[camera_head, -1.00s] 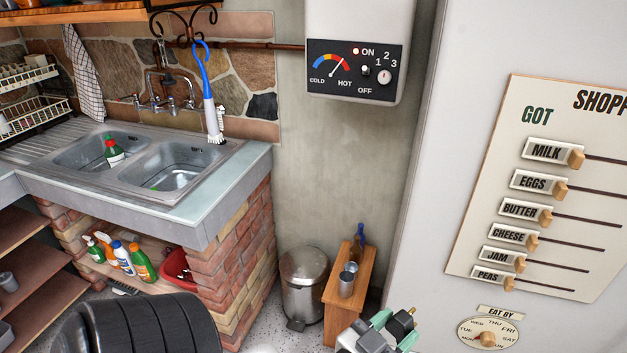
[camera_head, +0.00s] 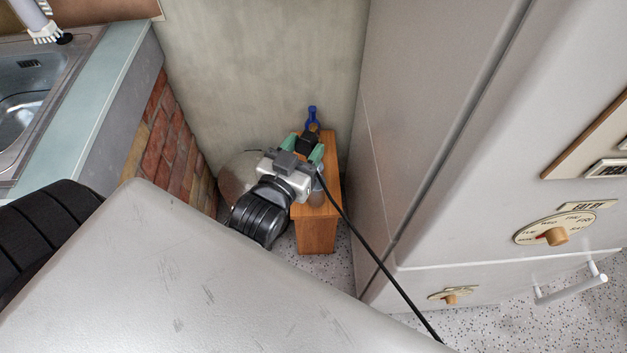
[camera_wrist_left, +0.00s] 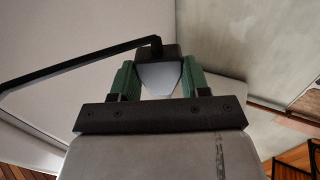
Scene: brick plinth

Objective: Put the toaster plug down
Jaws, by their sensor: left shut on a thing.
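The black toaster plug (camera_head: 308,142) is between the green fingertips of my left gripper (camera_head: 304,150). In the head view, the gripper appears in front of or above the small wooden stand (camera_head: 318,235); its height above the top is hard to tell. The plug's black cable (camera_head: 375,258) runs down to the lower right. In the left wrist view, the plug (camera_wrist_left: 158,55) sits between both green fingers (camera_wrist_left: 158,80), and its cable (camera_wrist_left: 75,66) leads off to the left. My right gripper is not in view.
A blue bottle (camera_head: 312,118) stands on the stand behind the gripper, and a metal cup (camera_head: 318,192) is partly hidden by it. A metal bin (camera_head: 237,175) stands left of the stand, close to the brick plinth (camera_head: 168,145). A tall pale fridge (camera_head: 430,130) is on the right.

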